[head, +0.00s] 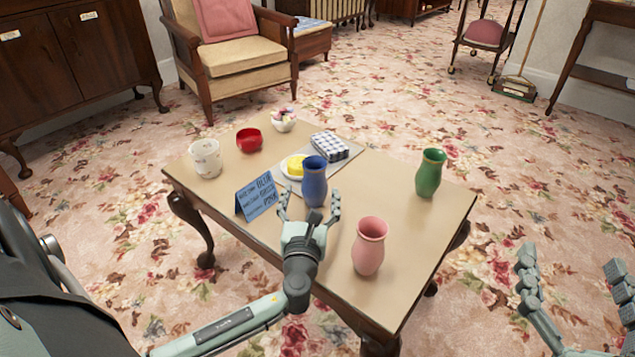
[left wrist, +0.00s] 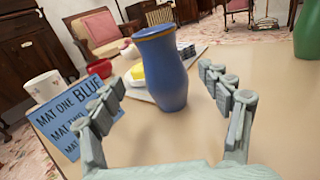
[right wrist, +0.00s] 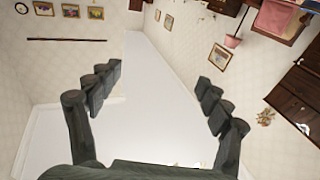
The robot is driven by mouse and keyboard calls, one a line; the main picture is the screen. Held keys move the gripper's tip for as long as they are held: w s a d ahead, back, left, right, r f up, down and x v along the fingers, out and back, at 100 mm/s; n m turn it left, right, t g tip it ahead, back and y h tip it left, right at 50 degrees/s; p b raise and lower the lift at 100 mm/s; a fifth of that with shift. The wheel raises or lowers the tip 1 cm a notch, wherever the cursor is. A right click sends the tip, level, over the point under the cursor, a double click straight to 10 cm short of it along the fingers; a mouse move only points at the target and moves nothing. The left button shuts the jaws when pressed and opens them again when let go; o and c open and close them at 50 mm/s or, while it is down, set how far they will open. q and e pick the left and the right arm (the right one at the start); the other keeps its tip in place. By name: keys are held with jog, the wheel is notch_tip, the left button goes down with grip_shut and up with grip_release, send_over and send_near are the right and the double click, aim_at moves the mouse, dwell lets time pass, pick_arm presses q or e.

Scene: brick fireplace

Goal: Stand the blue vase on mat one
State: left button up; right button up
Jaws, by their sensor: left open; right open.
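The blue vase (head: 314,184) stands upright on the low table, between the spread fingers of my left gripper (head: 309,204). In the left wrist view the vase (left wrist: 162,75) is ahead of the open fingers (left wrist: 160,92), with clear space on both sides of it. I cannot make out any mat labelled one.
A pink vase (head: 369,247) stands at the front right, a green vase (head: 430,173) at the right. Behind the blue vase are a yellow item on a plate (head: 292,167), a checked box (head: 329,146) and a grey sheet (head: 352,154). A white mug (head: 205,158) and red bowl (head: 249,140) stand left.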

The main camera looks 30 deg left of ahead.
aim_at(314, 186)
pick_arm(q)
jog(key=x, duration=0.5)
jog(key=shift+w+r+b, duration=0.1)
jog(key=shift+w+b, duration=0.2)
pick_arm(e)
jog(key=r, duration=0.1)
jog(key=r+t, duration=0.1)
jog(key=s+a+r+y, duration=0.1)
jog(key=shift+r+t, duration=0.2)
jog(key=shift+t, duration=0.1)
pick_arm(q)
jog(key=c, duration=1.5)
jog(key=shift+r, duration=0.1)
jog(key=shift+r, duration=0.1)
pick_arm(e)
jog(key=shift+f, duration=0.1)
